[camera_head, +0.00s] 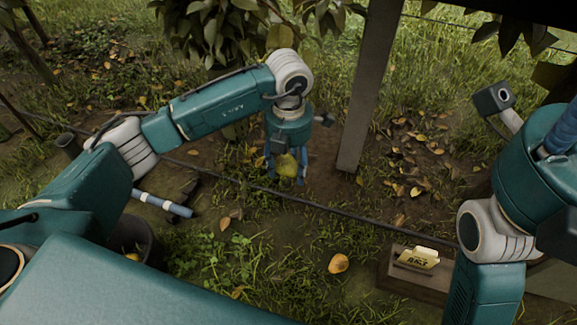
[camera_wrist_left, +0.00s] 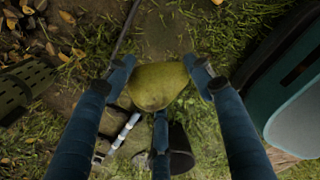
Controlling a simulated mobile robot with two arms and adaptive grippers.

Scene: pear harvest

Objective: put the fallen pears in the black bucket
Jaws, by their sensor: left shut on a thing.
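My left gripper (camera_head: 287,177) points down over the ground in the middle of the head view. It is shut on a yellow-green pear (camera_head: 287,165), which also shows between the blue fingers in the left wrist view (camera_wrist_left: 157,86). The black bucket (camera_head: 150,238) stands at the lower left of the head view, partly hidden by my left arm, with something yellow inside. A dark bucket (camera_wrist_left: 181,150) also shows below the pear in the left wrist view, partly behind a finger. My right arm is at the right of the head view, but its gripper is out of sight.
A blue and white tube (camera_head: 162,204) lies near the bucket. A thin dark line (camera_head: 335,209) crosses the ground. A wooden post (camera_head: 368,90) stands right of my left gripper. A small sign (camera_head: 417,258) sits on a wooden block.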

